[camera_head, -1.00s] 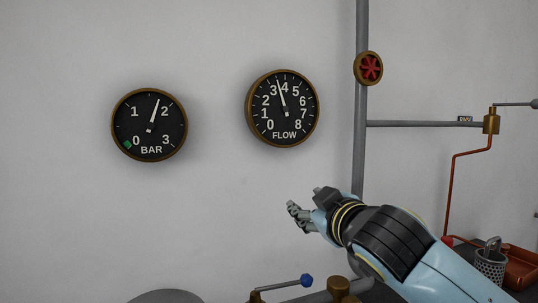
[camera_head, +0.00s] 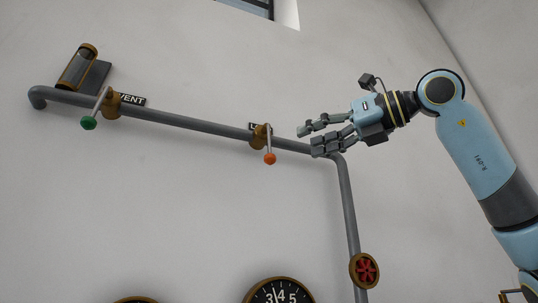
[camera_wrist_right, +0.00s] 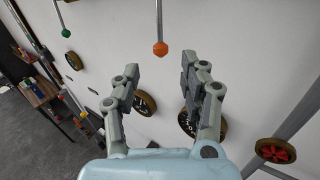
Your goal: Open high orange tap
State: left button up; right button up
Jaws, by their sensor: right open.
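The orange tap (camera_head: 269,157) hangs from a brass valve on the high grey pipe; its lever points down and ends in an orange knob. The sign beside it is mostly hidden by the valve. My right gripper (camera_head: 306,142) is open and empty, just right of the orange tap and apart from it. In the right wrist view the orange knob (camera_wrist_right: 160,48) appears ahead of the open fingers (camera_wrist_right: 162,66), roughly between them. My left gripper is not in view.
A green-knobbed tap (camera_head: 89,122) with a VENT sign (camera_head: 131,99) and a sight glass (camera_head: 78,66) are at the left of the pipe. A red handwheel (camera_head: 365,270) is on the vertical pipe. The FLOW gauge (camera_head: 279,294) shows at the bottom.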

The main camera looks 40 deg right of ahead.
aim_at(267, 155)
jog(key=p+x, duration=0.5)
jog(key=x, duration=0.4)
jog(key=shift+w+a+r, duration=0.1)
jog(key=shift+w+a, duration=0.05)
jog(key=shift+w, duration=0.15)
jog(key=shift+w+a, duration=0.15)
jog(key=shift+w, duration=0.35)
grip_shut()
jog(key=shift+w+a+f, duration=0.15)
jog(key=shift+w+f, duration=0.1)
jog(key=shift+w, duration=0.05)
